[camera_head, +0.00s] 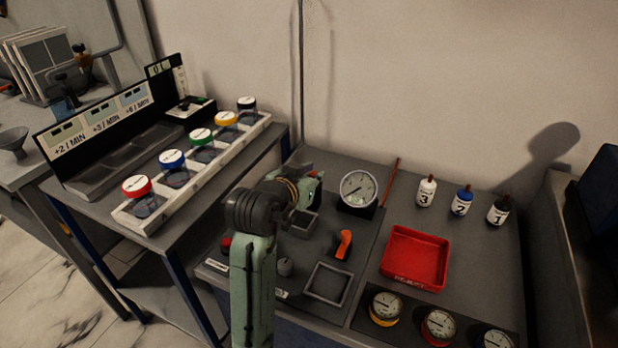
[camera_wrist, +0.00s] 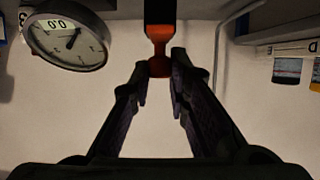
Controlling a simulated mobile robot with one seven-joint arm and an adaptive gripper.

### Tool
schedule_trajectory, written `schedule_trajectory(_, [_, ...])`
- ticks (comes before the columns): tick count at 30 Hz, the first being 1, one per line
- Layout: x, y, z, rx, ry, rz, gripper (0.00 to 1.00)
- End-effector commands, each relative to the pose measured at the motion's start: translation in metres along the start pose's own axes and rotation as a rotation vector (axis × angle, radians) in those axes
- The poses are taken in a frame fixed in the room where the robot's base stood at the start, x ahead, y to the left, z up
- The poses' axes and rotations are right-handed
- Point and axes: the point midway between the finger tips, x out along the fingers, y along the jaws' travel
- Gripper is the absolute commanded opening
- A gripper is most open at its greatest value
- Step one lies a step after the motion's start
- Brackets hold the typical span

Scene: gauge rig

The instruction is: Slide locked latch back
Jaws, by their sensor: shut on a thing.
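In the wrist view, my gripper (camera_wrist: 160,72) has its two dark fingers closed in around the end of an orange-red knob (camera_wrist: 160,48). The knob hangs from a dark block at the top edge of the picture and has a narrower neck above its end. It looks like the latch's handle, but no latch body or slide position shows clearly. In the head view, my arm hides the fingertips and the grip, left of the dial gauge (camera_head: 358,190). An orange lever (camera_head: 344,245) stands on the bench, apart from my arm.
A red tray (camera_head: 414,258) and a grey open tray (camera_head: 327,283) lie on the bench. Three bottles (camera_head: 461,201) stand at the back right and small gauges (camera_head: 438,325) at the front. A rack of coloured-lid jars (camera_head: 173,168) is on the left table.

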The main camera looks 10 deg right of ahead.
Motion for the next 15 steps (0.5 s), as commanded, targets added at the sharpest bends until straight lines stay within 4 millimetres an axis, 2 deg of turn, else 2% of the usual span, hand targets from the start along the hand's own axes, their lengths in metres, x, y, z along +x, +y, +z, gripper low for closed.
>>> schedule_trajectory(3, [0.0108,0.0004,-0.0057,0.0,0.001,0.001,0.0])
schedule_trajectory(9, [0.0108,-0.0001,-0.0058,0.0,0.004,-0.001,0.0])
schedule_trajectory(10, [0.0108,-0.0001,-0.0059,0.0,0.004,-0.001,0.17])
schedule_trajectory(15, [0.0106,0.0,-0.0054,0.0,0.003,0.0,0.28])
